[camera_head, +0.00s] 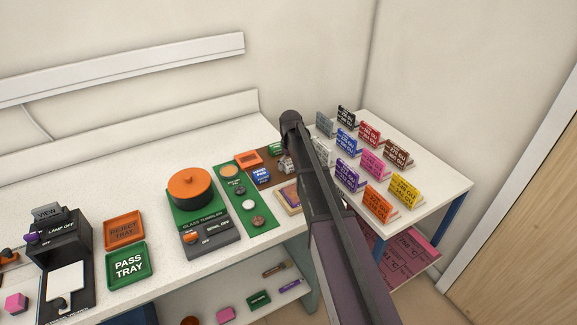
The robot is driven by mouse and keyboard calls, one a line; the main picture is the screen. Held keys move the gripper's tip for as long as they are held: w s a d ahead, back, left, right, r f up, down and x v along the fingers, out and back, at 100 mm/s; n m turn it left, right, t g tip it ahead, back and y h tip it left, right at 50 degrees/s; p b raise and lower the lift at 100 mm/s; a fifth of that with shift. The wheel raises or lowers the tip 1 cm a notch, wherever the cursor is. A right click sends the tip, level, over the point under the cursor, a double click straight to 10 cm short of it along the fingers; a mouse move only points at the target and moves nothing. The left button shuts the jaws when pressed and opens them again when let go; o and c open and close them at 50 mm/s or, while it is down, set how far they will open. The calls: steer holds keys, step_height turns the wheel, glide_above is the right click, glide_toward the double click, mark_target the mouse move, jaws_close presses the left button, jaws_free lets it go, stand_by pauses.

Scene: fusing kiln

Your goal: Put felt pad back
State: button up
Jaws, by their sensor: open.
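I cannot tell for sure which thing is the felt pad. A green strip (262,233) on the white bench holds a row of small round pieces, among them a tan disc (229,170), a pale disc (249,205) and a brown disc (258,221). A tan-edged flat square (290,197) lies to the right of the strip, partly behind my arm. My gripper (286,165) is small and mostly hidden by my arm, over the brown board (267,178) at the bench's right end. It is open, and I see nothing held.
Left of the strip are an orange-lidded round pot (190,188), a grey glass tumbler base (211,242), an orange reject tray (124,230) and a green pass tray (127,266). A side table (440,180) at right holds several coloured labelled cards. A lower shelf carries small blocks.

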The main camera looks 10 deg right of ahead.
mark_target(291, 163)
steer(key=shift+r, duration=0.15)
step_height(291, 163, up, 12)
steer(key=p, duration=1.2)
stand_by(0.8)
steer(key=s+m, duration=0.3)
steer(key=s, duration=2.5)
steer(key=shift+s+a+m, duration=0.3)
steer(key=shift+s+a, duration=0.05)
steer(key=shift+a, duration=0.05)
steer(key=shift+f+b, duration=0.75)
steer(key=shift+f, duration=0.1)
